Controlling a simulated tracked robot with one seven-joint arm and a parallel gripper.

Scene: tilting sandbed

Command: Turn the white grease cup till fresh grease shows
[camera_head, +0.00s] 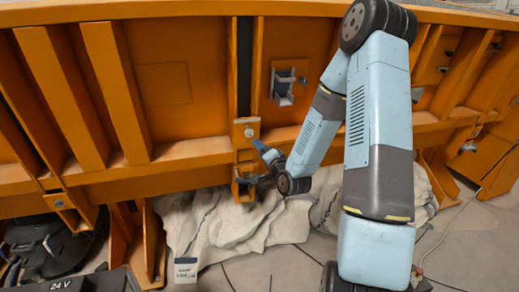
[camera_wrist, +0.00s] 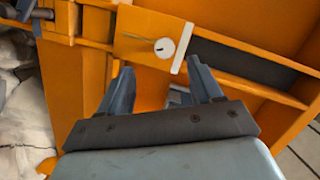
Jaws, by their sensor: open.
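The white grease cup (camera_wrist: 165,47) shows in the wrist view as a small round white disc with a dark mark, on an orange plate. In the head view a small pale round part (camera_head: 249,131), which looks like the same cup, sits on an orange bracket just above my gripper (camera_head: 252,165). My gripper is open in the wrist view (camera_wrist: 163,82), with its two grey-blue fingers apart and nothing held between them. The cup lies beyond the fingertips, roughly in line with the gap, and appears untouched. I see no fresh grease.
Orange steel ribs and ledges (camera_head: 170,155) surround the spot. A dark box marked 24 V (camera_head: 75,281) stands at lower left. A white strip (camera_wrist: 182,48) sits beside the cup.

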